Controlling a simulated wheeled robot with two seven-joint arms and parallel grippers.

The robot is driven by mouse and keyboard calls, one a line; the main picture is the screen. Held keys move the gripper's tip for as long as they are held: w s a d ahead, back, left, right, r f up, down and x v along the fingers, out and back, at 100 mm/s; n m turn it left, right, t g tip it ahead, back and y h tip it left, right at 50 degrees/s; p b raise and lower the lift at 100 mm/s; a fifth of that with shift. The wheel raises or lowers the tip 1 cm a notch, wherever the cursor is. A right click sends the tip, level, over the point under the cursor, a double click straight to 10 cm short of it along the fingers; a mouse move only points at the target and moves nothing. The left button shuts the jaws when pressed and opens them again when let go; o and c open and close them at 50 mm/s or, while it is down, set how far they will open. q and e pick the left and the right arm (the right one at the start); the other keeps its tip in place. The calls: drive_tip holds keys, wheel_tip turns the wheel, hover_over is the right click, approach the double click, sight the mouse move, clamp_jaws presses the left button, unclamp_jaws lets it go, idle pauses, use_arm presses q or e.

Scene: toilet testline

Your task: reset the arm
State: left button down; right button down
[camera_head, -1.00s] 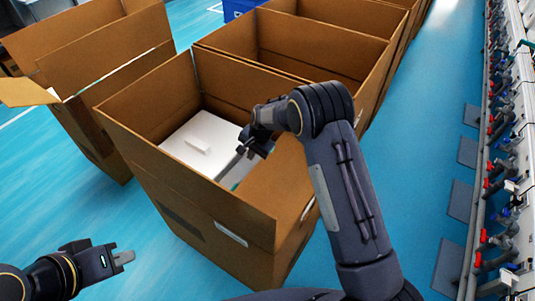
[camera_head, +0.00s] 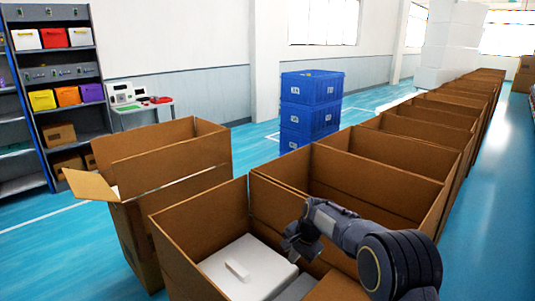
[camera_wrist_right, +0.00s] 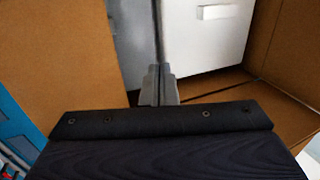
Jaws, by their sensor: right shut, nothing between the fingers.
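My right arm comes in from the lower right in the head view. Its gripper (camera_head: 298,243) is above the open near cardboard box (camera_head: 190,262), at its back right side. In the right wrist view the gripper (camera_wrist_right: 160,88) is shut with nothing between its fingers and points down into the box. Inside the box a white lidded item (camera_head: 246,268) with a small raised bar on top lies beside a grey surface (camera_head: 296,289). The white item also shows in the right wrist view (camera_wrist_right: 208,42), apart from the fingers as far as I can tell. My left gripper is out of the head view.
A second open box (camera_head: 150,215) with a raised flap stands at the left. A row of open boxes (camera_head: 385,170) runs to the back right. Blue crates (camera_head: 310,105) are stacked behind. A shelf (camera_head: 70,75) with colored bins is at the far left. Blue floor is clear at right.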

drive_tip(key=s+d+r+n+t+y, duration=0.1)
drive_tip(key=s+d+r, duration=0.55)
drive_tip(key=s, duration=0.25)
drive_tip(key=s+d+r+n+y, duration=0.1)
drive_tip(key=s+d+r, duration=0.55)
drive_tip(key=s, duration=0.25)
drive_tip(key=s+f+n+t, duration=0.1)
drive_tip(key=s+n, duration=0.1)
drive_tip(key=s, duration=0.9)
drive_tip(key=s+f+n+t+h, duration=0.1)
drive_tip(key=s+n, duration=0.2)
drive_tip(key=s, duration=0.9)
drive_tip(key=shift+s+a+f, duration=0.3)
drive_tip(key=shift+a+f, duration=0.05)
drive_tip(key=shift+f, duration=0.05)
